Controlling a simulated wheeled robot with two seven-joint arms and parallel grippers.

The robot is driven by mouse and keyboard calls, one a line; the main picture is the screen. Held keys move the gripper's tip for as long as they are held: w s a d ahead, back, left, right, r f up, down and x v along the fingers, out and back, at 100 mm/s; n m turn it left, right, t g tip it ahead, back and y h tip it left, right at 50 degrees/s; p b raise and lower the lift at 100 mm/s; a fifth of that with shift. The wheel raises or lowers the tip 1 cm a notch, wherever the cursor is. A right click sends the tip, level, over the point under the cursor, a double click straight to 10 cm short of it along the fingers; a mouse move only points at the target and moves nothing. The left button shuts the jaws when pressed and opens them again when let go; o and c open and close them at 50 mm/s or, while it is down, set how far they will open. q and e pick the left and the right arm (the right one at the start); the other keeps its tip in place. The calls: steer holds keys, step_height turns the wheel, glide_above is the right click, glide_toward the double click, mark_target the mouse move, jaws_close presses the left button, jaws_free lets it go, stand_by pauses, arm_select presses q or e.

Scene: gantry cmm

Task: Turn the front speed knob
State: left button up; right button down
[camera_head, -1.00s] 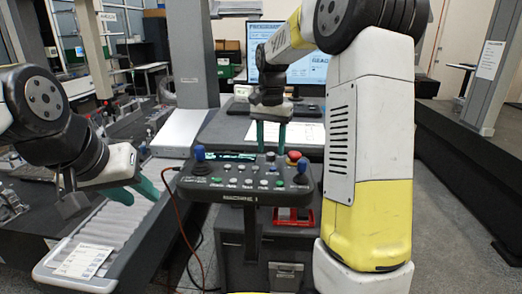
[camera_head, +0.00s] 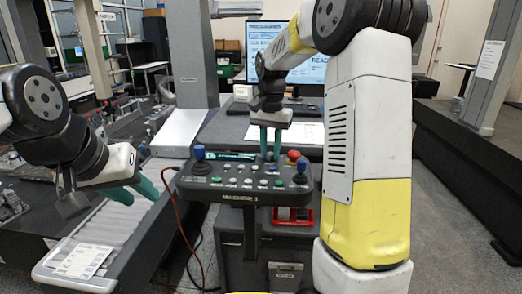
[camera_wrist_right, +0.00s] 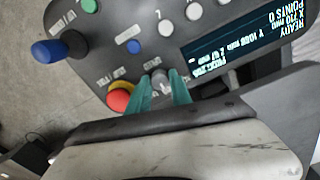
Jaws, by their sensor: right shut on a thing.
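The dark control box (camera_head: 228,193) stands on a post in the head view, with rows of buttons and a small screen. My right gripper (camera_head: 270,158) reaches down to the back of its top, its green fingers close together. In the right wrist view, the fingertips of my right gripper (camera_wrist_right: 164,88) are shut on a small grey knob (camera_wrist_right: 159,77) between the red button and the screen. The fingers partly hide the knob and its label. My left gripper (camera_head: 146,192) is open and empty, left of the box above the roller conveyor.
A red mushroom button (camera_wrist_right: 121,97) sits close beside the fingers. Blue-topped joysticks (camera_head: 199,153) rise at both ends of the box. An orange cable (camera_head: 181,215) hangs at its left. A monitor (camera_head: 300,70) stands behind.

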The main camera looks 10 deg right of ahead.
steer(key=n, duration=0.4)
steer(key=shift+n, duration=0.3)
steer(key=n, duration=0.4)
steer(key=shift+r+n, duration=0.1)
steer(key=shift+n, duration=0.3)
stand_by(0.3)
steer(key=c, duration=1.2)
jaws_free()
steer(key=shift+o, duration=0.2)
